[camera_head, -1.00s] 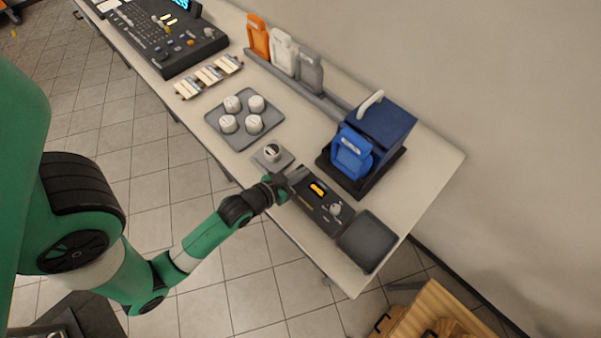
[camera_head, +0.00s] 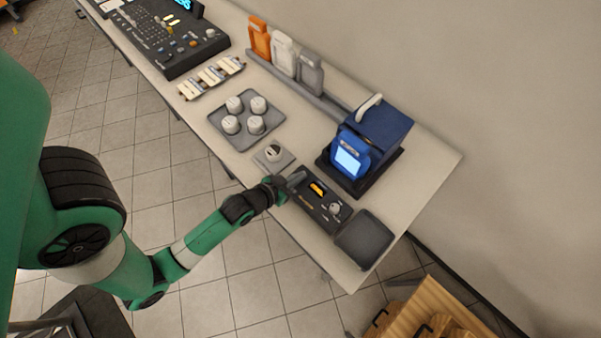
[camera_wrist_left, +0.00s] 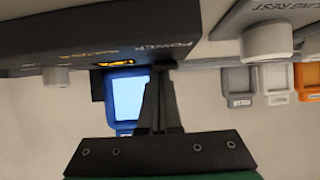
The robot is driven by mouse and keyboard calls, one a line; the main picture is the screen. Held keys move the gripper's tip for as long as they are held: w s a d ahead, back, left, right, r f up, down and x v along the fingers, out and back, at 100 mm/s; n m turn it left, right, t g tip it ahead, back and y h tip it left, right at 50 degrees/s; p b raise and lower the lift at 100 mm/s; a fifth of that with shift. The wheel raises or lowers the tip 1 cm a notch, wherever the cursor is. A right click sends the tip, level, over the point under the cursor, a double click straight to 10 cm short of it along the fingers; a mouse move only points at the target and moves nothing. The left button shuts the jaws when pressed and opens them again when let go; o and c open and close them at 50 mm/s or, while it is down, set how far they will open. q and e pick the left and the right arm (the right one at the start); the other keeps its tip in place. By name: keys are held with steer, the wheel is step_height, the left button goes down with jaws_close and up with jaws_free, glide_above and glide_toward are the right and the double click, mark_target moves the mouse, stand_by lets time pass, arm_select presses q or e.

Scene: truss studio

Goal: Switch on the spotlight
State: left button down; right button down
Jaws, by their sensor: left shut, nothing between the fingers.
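The spotlight (camera_head: 386,130) is a blue box with a white handle on a dark base. A blue-framed panel (camera_head: 348,160) on its front glows pale blue-white; the glow also shows in the left wrist view (camera_wrist_left: 126,100). A black control box (camera_head: 310,202) with an amber lit display (camera_head: 317,188) and a pale knob (camera_head: 335,207) sits before it. My left gripper (camera_head: 297,178) is shut and empty, its fingertips at the box's left end. In the left wrist view, the fingertips (camera_wrist_left: 163,72) are close by the POWER lettering; the switch itself is hidden. My right gripper is out of view.
A small pad with a round knob (camera_head: 273,153) is just left of the control box. A grey tray (camera_head: 364,240) lies to its right. A tray (camera_head: 216,119) of several white knobs, a rack with orange (camera_head: 259,40), white and grey frames, and a mixing console (camera_head: 170,65) stand farther back.

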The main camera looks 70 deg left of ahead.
arm_select(q)
step_height(320, 180, up, 5)
steer(key=p, duration=0.5)
steer(key=shift+r, duration=0.1)
steer(key=r+p+v, duration=0.1)
steer(key=v, duration=0.8)
steer(key=shift+w+a+r+p, duration=0.15)
steer(key=shift+w+p, duration=0.15)
steer(key=shift+w, duration=0.05)
